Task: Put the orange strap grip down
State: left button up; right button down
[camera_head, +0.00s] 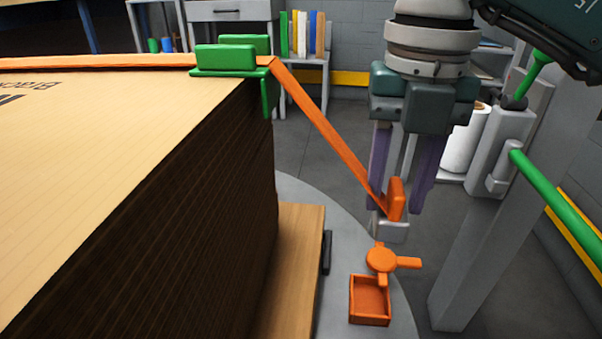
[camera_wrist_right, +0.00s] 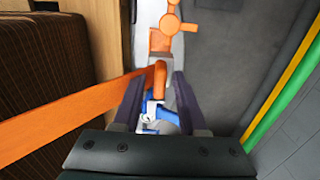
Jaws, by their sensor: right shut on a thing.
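The orange strap grip (camera_head: 396,199) is a small upright orange block at the lower end of an orange strap (camera_head: 325,125). My right gripper (camera_head: 402,203) points down and is shut on the grip, with a purple finger on either side. The grip also shows between the fingers (camera_wrist_right: 158,100) in the right wrist view (camera_wrist_right: 160,78). A small grey block (camera_head: 392,231) shows just below the grip; I cannot tell whether they touch. The strap rises left to a green corner guard (camera_head: 265,85) on the stack's edge. My left gripper is not in view.
A tall stack of brown sheets (camera_head: 200,190) fills the left. An orange knob with arms (camera_head: 381,260) and an orange open tray (camera_head: 370,301) sit low in front of the gripper. A grey post (camera_head: 480,230) and a green rail (camera_head: 555,200) stand to the right.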

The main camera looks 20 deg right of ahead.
pick_arm(q)
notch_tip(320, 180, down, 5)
jog(key=b, duration=0.3)
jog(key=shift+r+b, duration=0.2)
jog(key=shift+b, duration=0.1)
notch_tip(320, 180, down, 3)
jog(key=b, duration=0.3)
pick_arm(e)
notch_tip(320, 180, down, 15)
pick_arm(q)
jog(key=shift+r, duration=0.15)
pick_arm(e)
jog(key=shift+c, duration=2.2)
grip_release()
jog(key=shift+f, duration=0.1)
pick_arm(q)
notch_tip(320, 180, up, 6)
jog(key=p, duration=0.6)
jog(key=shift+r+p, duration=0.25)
jog(key=shift+p, duration=0.15)
pick_arm(e)
notch_tip(320, 180, up, 12)
jog(key=shift+r, duration=0.2)
